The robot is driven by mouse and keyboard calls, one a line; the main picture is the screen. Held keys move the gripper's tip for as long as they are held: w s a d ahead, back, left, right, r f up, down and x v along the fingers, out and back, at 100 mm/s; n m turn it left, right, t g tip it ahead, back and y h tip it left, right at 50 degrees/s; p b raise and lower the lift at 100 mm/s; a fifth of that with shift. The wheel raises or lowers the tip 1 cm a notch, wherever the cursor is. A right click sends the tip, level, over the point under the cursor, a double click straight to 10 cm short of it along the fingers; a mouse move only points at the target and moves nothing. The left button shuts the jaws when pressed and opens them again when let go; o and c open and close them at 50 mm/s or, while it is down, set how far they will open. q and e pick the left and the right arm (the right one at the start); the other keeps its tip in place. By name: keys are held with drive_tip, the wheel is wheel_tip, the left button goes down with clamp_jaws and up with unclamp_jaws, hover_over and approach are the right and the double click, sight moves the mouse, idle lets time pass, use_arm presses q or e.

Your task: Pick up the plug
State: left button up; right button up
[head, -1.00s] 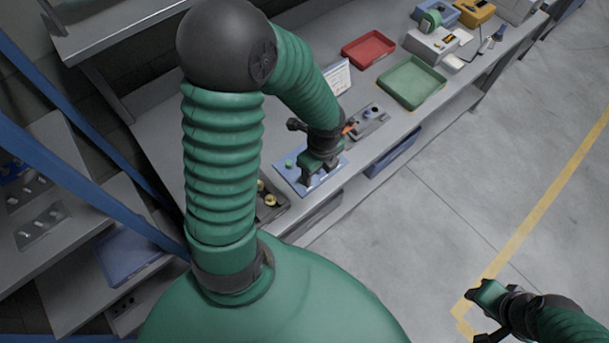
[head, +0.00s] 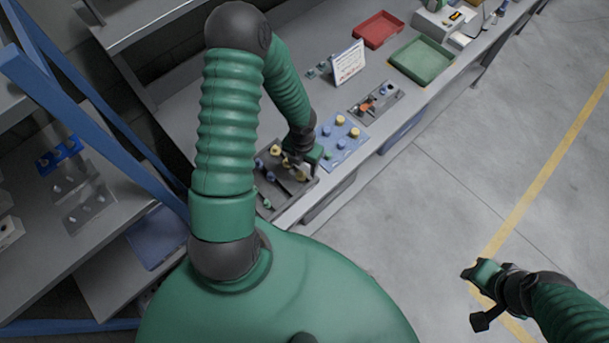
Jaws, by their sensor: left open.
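Several small plug-like pieces stand on a dark grey tray (head: 265,172) near the bench's front edge. They include yellow ones (head: 276,150) and a green one (head: 268,204); which of them is the plug, I cannot tell. My left gripper (head: 300,168) is open over the right part of this tray, close to the yellow pieces. Its fingers and wrist hide part of the tray, and contact with any piece cannot be made out.
A blue board (head: 341,160) with yellow and blue pieces lies just right of the left gripper. Beyond are a grey panel (head: 392,102), a white sign (head: 348,62), a green tray (head: 422,62) and a red tray (head: 378,29). A blue frame post (head: 90,115) stands left.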

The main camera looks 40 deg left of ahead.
sight(301, 172)
use_arm(q)
drive_tip(key=f, duration=0.3)
drive_tip(key=s+a+f, duration=0.1)
drive_tip(key=f, duration=0.1)
drive_tip(key=shift+w+f, duration=0.2)
drive_tip(key=shift+w+d, duration=0.15)
drive_tip(key=shift+d, duration=0.2)
drive_tip(key=shift+c, duration=0.2)
drive_tip(key=shift+d+r, duration=0.1)
drive_tip(key=shift+r, duration=0.05)
drive_tip(key=shift+c, duration=1.2)
drive_tip(key=c, duration=0.5)
drive_tip(key=shift+a, duration=0.25)
clamp_jaws()
use_arm(e)
drive_tip(key=shift+s+a+r, duration=0.4)
drive_tip(key=shift+s, duration=0.2)
